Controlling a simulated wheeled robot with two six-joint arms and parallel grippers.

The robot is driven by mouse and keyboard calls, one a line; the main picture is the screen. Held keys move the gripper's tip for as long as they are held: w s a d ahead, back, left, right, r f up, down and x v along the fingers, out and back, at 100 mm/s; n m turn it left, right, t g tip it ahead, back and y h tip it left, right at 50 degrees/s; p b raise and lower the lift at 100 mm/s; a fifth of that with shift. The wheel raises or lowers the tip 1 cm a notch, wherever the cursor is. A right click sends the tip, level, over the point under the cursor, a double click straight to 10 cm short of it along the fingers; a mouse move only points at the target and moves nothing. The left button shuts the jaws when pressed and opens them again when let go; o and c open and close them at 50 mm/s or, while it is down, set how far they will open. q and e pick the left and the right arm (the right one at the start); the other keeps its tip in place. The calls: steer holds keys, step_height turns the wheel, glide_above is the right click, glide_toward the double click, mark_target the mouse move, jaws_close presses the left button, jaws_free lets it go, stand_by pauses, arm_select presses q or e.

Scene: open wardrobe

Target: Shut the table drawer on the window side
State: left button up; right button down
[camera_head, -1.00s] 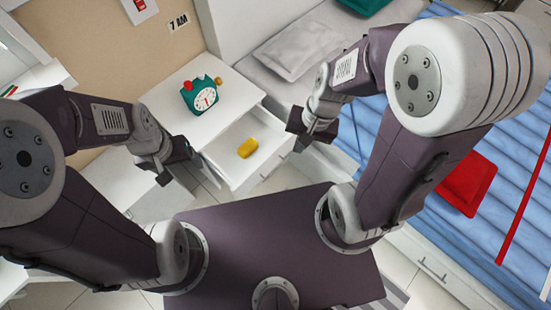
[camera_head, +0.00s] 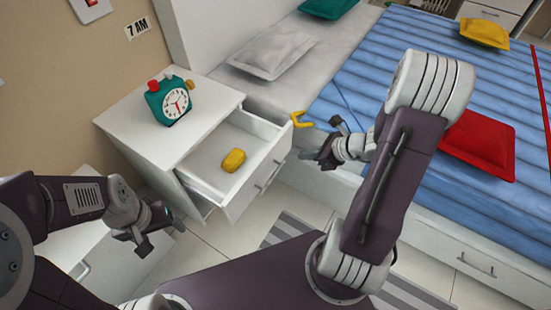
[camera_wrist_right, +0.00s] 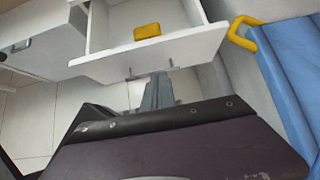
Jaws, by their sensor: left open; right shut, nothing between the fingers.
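A white bedside table (camera_head: 130,122) has its drawer (camera_head: 208,157) pulled out, with a yellow object (camera_head: 233,160) inside. The drawer front (camera_head: 245,195) bears a bar handle (camera_head: 268,177). My right gripper (camera_head: 322,146) is shut and empty, to the right of the drawer front and apart from it in the head view. The right wrist view shows the drawer front (camera_wrist_right: 150,55) just ahead of the gripper (camera_wrist_right: 157,92); contact is unclear. My left gripper (camera_head: 155,228) is open and empty, left of and below the drawer front. No window is visible.
A green alarm clock (camera_head: 170,99) stands on the table. A bed with blue covers (camera_head: 400,60) and a red pillow (camera_head: 480,145) fills the right side. A yellow hook-like piece (camera_head: 300,119) is at the bed's edge. Another white cabinet (camera_head: 75,243) is at lower left.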

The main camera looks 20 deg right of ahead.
mark_target(269, 154)
steer(key=b+x, duration=0.1)
steer(key=x, duration=0.3)
steer(key=w+r+b+x, duration=0.1)
steer(key=b+x, duration=0.1)
steer(key=x, duration=0.2)
steer(key=a+b+x, duration=0.1)
steer(key=b+x, duration=0.1)
steer(key=x, duration=0.2)
steer(key=shift+w+a+r, duration=0.1)
steer(key=shift+w+r, duration=0.15)
steer(key=shift+w, duration=0.05)
arm_select(q)
step_height(269, 154, down, 5)
steer(key=shift+f, duration=0.2)
arm_select(e)
steer(key=shift+w+a, duration=0.15)
steer(key=shift+w, duration=0.1)
